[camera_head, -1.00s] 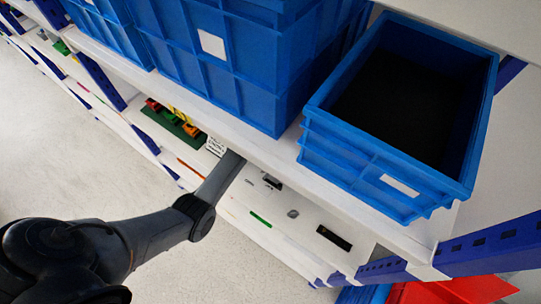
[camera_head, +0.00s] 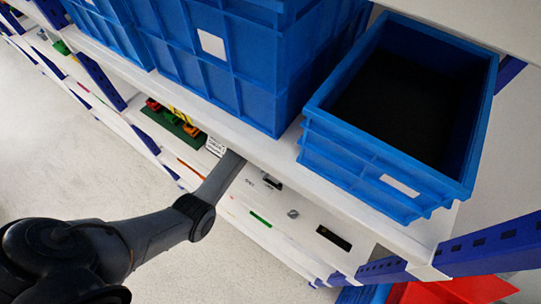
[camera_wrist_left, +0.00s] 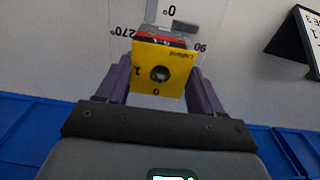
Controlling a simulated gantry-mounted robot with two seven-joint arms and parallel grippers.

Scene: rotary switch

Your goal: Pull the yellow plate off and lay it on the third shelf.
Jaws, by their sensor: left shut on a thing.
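The yellow plate (camera_wrist_left: 158,72) is in the middle of the left wrist view. It has a round hole, a "1" and a "0" on its face. My left gripper (camera_wrist_left: 160,85) is shut on the plate, one finger at each side edge. Right behind the plate is the switch (camera_wrist_left: 175,42), with a red and dark top part showing; I cannot tell whether plate and switch still touch. "0°", "270°" and "90" are marked on the pale panel around it. In the head view my left arm reaches under a white shelf (camera_head: 255,143), which hides the gripper. My right gripper is out of view.
Blue crates stand on the shelf above, among them an open one (camera_head: 345,135) at the right. A green board (camera_head: 165,122) with coloured parts lies on a lower level left of my arm. A black-framed sign (camera_wrist_left: 300,40) stands at the right in the wrist view.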

